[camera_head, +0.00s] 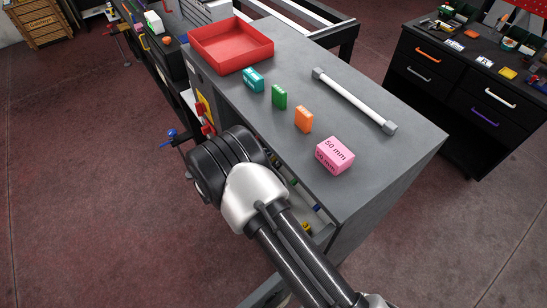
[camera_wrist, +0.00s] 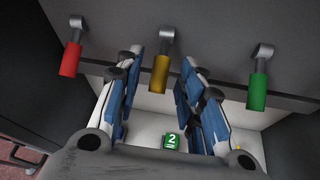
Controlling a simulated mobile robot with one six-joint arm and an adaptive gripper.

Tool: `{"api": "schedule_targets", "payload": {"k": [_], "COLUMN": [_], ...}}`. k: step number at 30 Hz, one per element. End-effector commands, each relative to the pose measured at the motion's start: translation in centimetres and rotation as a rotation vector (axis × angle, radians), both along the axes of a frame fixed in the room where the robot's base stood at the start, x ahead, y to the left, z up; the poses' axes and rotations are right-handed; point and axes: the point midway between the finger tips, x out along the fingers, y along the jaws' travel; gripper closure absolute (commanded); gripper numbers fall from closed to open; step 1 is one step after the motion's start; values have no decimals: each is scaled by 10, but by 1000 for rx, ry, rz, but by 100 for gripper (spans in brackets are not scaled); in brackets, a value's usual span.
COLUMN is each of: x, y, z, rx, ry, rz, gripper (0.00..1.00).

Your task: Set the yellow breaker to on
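In the wrist view three coloured levers hang from grey mounts on a dark grey panel edge: a red one (camera_wrist: 71,57) at left, the yellow breaker lever (camera_wrist: 161,76) in the middle and a green one (camera_wrist: 258,90) at right. All three handles point down in the picture. My gripper (camera_wrist: 163,68) is open, its two blue-and-white fingers one on each side of the yellow lever in the picture. I see gaps on both sides; whether the lever lies between the fingertips in depth I cannot tell. In the head view my arm hides the gripper and the levers.
In the wrist view a green block marked 2 (camera_wrist: 171,142) lies beyond the fingers in a pale compartment. In the head view the grey table (camera_head: 400,165) holds a red tray (camera_head: 232,62), small coloured blocks, a pink block (camera_head: 335,155) and a white bar (camera_head: 352,99).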

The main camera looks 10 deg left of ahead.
Motion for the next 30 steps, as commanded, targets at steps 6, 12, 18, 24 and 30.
{"api": "schedule_targets", "payload": {"k": [6, 12, 18, 24, 30], "x": [7, 6, 6, 6, 6], "y": [-5, -4, -4, -4, -4], "z": [-4, -3, -3, -3, -3], "rx": [0, 0, -1, -1, 0], "ry": [1, 1, 0, 0, 0], "rz": [1, 1, 0, 0, 0], "gripper": [64, 65, 78, 92, 100]}}
